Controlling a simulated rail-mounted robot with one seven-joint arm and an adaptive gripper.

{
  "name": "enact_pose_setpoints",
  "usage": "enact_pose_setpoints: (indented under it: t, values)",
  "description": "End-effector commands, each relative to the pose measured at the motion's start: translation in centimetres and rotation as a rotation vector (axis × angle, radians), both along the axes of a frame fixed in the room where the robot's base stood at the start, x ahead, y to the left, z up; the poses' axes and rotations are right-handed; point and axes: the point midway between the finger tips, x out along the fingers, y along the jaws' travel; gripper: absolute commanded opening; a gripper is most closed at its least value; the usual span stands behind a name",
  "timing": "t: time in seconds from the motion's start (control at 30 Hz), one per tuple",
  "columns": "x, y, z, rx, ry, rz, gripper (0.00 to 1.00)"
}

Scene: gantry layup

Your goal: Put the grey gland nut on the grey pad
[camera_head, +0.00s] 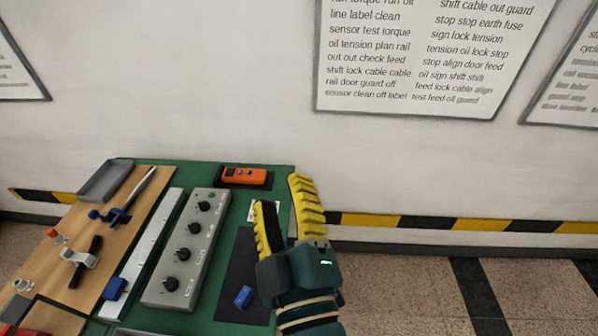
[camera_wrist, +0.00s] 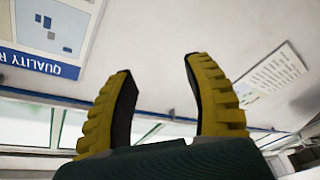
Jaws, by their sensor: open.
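My gripper (camera_head: 281,192) is open and empty at the right edge of the green-topped bench, its two yellow ribbed fingers apart and pointing up in the head view. In the wrist view, the open fingers (camera_wrist: 160,70) have only wall and posters between and beyond them. A dark grey pad (camera_head: 240,262) lies on the green mat left of my gripper, with a small blue block (camera_head: 243,296) on its lower part. A small light grey piece (camera_head: 23,285) at the far left may be the gland nut, but it is too small to be sure.
A grey control box (camera_head: 187,250) with black knobs stands left of the pad. An orange device (camera_head: 244,175) lies on a black mat behind it. Further left are a metal strip (camera_head: 150,240), a wooden board (camera_head: 75,225) with fittings, and a grey tray (camera_head: 104,181). A wall stands behind.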

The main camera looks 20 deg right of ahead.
Motion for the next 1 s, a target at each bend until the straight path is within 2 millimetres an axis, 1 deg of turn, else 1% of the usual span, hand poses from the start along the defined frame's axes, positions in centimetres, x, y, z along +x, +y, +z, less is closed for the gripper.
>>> enact_pose_setpoints:
  t: [0.03, 0.1, 0.2, 0.3, 0.4, 0.63, 0.67, 0.77, 0.87, 0.9, 0.97, 1.0]
  values:
    - [-1.2, -0.4, 2.6, 0.179, -0.064, 0.034, 0.52]
    - [-2.8, -0.7, 5.2, 0.417, -0.134, 0.097, 0.52]
    - [-4.5, -0.8, 7.8, 0.655, -0.198, 0.177, 0.52]
    - [-5.3, -0.9, 8.9, 0.774, -0.225, 0.221, 0.52]
    - [-5.5, -0.9, 9.1, 0.804, -0.23, 0.233, 0.52]
    - [-5.5, -0.9, 9.0, 0.8, -0.228, 0.23, 0.52]
    - [-5.4, -0.9, 9.6, 0.8, -0.228, 0.23, 0.52]
    - [-5.4, -0.9, 12.1, 0.799, -0.228, 0.23, 0.52]
    - [-5.4, -0.9, 16.0, 0.799, -0.228, 0.23, 0.52]
    - [-5.4, -0.9, 17.9, 0.8, -0.228, 0.23, 0.52]
    - [-5.4, -0.9, 20.8, 0.8, -0.228, 0.23, 0.52]
    - [-5.4, -0.9, 22.6, 0.801, -0.228, 0.231, 0.52]
